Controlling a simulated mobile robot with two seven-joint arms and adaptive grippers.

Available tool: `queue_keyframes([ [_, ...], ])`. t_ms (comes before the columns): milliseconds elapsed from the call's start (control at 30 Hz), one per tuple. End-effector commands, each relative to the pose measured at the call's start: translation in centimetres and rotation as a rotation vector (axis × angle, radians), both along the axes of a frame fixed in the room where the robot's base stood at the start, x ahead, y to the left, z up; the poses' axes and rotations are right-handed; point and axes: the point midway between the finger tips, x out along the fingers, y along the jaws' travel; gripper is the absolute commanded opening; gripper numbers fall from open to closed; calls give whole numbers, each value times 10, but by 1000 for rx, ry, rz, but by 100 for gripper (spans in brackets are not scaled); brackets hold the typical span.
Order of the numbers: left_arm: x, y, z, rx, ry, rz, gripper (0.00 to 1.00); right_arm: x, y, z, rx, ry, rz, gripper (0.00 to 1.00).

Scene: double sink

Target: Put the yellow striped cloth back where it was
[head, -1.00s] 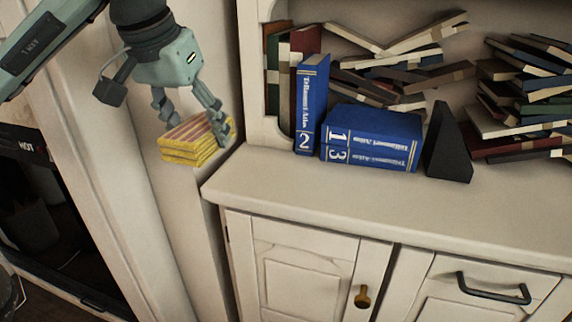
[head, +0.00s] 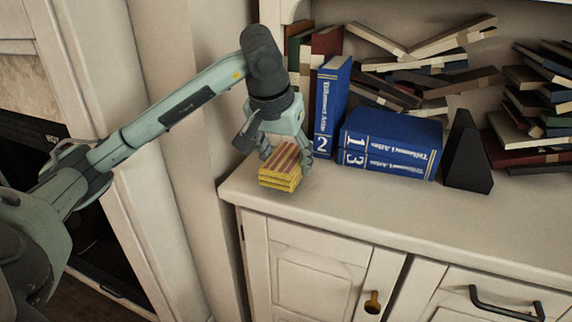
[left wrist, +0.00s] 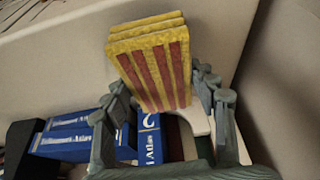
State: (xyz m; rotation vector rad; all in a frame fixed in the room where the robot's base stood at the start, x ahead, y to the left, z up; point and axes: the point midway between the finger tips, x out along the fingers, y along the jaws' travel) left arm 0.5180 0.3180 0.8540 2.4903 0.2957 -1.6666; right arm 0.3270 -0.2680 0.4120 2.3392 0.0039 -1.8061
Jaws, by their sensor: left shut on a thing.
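The folded yellow cloth (head: 281,178) with reddish stripes is in my left gripper (head: 287,152), at the left end of the cabinet top (head: 330,212). My left gripper is shut on it, with a finger on either side. In the left wrist view the cloth (left wrist: 155,65) sits between the fingers (left wrist: 165,115), its layered yellow edge facing up. I cannot tell whether the cloth touches the cabinet top or hangs just above it. My right gripper is not in view.
A blue book marked 2 (head: 331,105) stands right of the gripper. Blue books marked 1 and 3 (head: 392,145) lie stacked beside it, then a black bookend (head: 466,155). Messy book piles (head: 420,65) fill the shelf behind. The front of the cabinet top is clear.

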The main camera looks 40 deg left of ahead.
Motion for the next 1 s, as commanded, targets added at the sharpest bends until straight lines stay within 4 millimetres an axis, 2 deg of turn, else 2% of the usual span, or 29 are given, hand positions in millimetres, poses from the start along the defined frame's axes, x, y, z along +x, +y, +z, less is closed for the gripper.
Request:
queue_keyframes([
  [33,-1,0,-9,-1,4,-1,31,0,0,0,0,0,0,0],
  [133,0,0,-16,0,0,-1,31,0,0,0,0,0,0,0],
  [567,0,0,-20,0,-2,-1,31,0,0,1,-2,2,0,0],
  [600,0,0,-20,0,-2,-1,59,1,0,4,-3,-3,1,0],
  [733,0,0,-19,0,-2,-1,75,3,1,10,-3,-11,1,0],
  [767,0,0,-19,0,-2,-1,78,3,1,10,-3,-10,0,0],
  [1000,0,0,-19,0,-1,-1,78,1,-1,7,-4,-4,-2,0],
])
